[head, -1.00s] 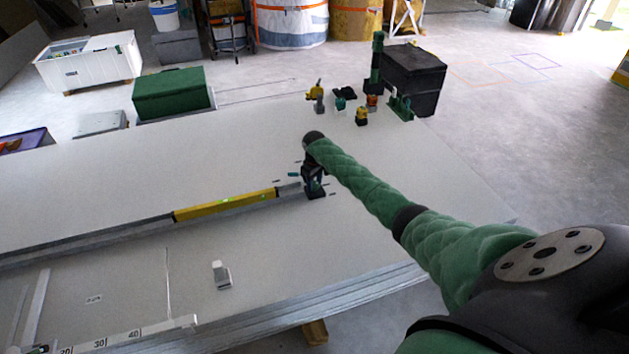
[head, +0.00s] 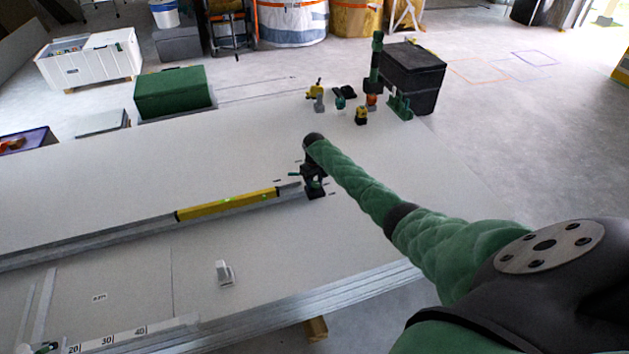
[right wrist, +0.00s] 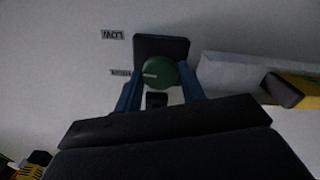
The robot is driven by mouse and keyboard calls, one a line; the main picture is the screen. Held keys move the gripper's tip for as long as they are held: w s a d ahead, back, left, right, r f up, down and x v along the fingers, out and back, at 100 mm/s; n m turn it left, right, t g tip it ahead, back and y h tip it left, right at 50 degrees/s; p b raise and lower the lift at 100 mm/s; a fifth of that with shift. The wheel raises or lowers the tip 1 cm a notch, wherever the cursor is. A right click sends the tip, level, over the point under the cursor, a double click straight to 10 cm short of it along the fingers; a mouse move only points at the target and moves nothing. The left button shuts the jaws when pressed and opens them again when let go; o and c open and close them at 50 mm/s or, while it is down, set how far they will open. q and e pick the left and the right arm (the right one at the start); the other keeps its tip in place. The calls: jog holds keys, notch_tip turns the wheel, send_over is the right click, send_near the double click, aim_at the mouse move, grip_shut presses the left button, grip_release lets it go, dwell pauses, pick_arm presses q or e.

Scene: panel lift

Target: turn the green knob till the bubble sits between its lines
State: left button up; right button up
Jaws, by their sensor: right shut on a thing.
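The green knob (right wrist: 158,73) sits on a dark block (right wrist: 160,47) in the right wrist view, with a pale mark on its face pointing left. My right gripper (right wrist: 155,88) has its blue fingers on either side of the knob, shut on it. In the head view the right gripper (head: 313,178) is over the dark block at the rail's right end and mostly hides the knob. A yellow spirit level (head: 228,204) lies along the metal rail (head: 120,236). Its green vial shows, but the bubble and its lines are too small to read. My left gripper is not in view.
Small printed labels (right wrist: 112,35) lie beside the knob block. A small white-grey block (head: 224,272) stands on the pale panel (head: 330,240). Several small tools and a black box (head: 413,75) are at the panel's far right. A green box (head: 172,92) is beyond the far edge.

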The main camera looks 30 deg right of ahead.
aim_at(314, 184)
dwell(0.3)
jog(key=o, duration=1)
jog(key=shift+c, duration=0.2)
jog(key=shift+r, duration=0.1)
notch_tip(314, 184, up, 8)
jog(key=shift+f+p, duration=0.2)
jog(key=shift+p, duration=0.4)
